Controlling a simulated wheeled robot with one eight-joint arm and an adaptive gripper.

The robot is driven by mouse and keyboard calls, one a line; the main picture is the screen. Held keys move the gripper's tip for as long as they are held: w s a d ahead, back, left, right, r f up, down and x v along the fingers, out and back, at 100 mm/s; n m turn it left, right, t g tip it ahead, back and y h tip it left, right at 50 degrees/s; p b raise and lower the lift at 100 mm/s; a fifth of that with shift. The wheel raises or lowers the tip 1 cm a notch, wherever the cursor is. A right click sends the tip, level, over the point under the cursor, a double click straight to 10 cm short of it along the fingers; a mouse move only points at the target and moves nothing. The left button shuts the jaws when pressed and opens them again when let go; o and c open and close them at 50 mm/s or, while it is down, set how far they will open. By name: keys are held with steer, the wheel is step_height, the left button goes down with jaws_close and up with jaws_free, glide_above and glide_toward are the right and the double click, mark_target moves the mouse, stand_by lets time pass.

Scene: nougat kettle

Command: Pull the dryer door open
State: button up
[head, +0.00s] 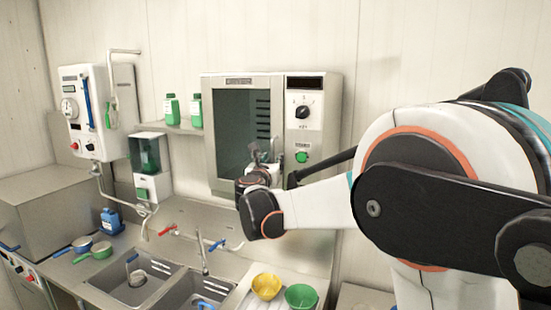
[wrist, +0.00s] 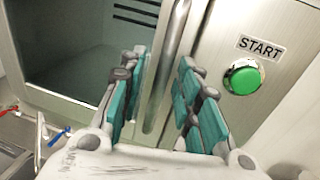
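The dryer (head: 318,125) is a steel cabinet on the back wall with a dark glass door (head: 235,115), which looks shut. The door glass also shows in the wrist view (wrist: 75,45). A vertical metal bar handle (wrist: 176,40) runs along the door's right edge. My gripper (head: 264,152) is in front of the door's lower right part. In the wrist view my gripper (wrist: 161,65) is open, with one teal-padded finger on each side of the handle's line. A gap shows between the pads and the bar. My gripper hides the handle's lower part in the head view.
A green START button (wrist: 243,77) sits close right of my fingers, below a black knob (head: 302,111). Sinks (head: 130,283) with taps lie below. A yellow bowl (head: 266,286) and green bowl (head: 300,296) stand on the counter. Green bottles (head: 172,109) stand on a shelf left of the dryer.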

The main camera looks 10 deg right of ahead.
steer(key=shift+w+d, duration=0.15)
steer(key=shift+w, duration=0.15)
steer(key=shift+s, duration=0.15)
jaws_close()
